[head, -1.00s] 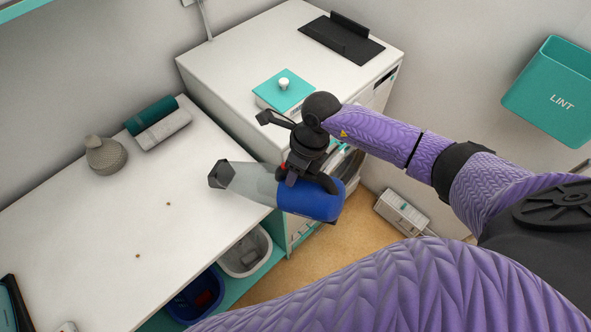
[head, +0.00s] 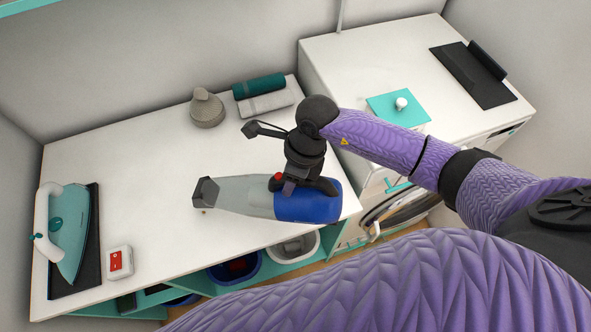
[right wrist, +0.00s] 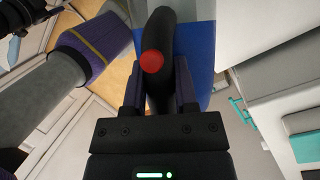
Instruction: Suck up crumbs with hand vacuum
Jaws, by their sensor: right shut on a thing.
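The hand vacuum (head: 310,205) has a blue body, a clear grey front and a dark nozzle. In the head view it lies level over the front right part of the white worktop (head: 150,160), nozzle to the left. My right gripper (head: 298,184) is shut on its black handle from above; the handle and its red button also show in the right wrist view (right wrist: 152,62). A tiny brown speck, perhaps a crumb (head: 203,211), shows just under the nozzle. I cannot tell whether the nozzle touches the worktop. Other crumbs may be hidden by the vacuum. My left gripper is not seen.
A teal iron (head: 72,235) on a dark mat and a red-switched white box (head: 119,262) are at the left. A grey bottle (head: 207,108) and rolled towels (head: 262,95) stand at the back. Bins (head: 235,270) sit below the front edge. The left-centre worktop is clear.

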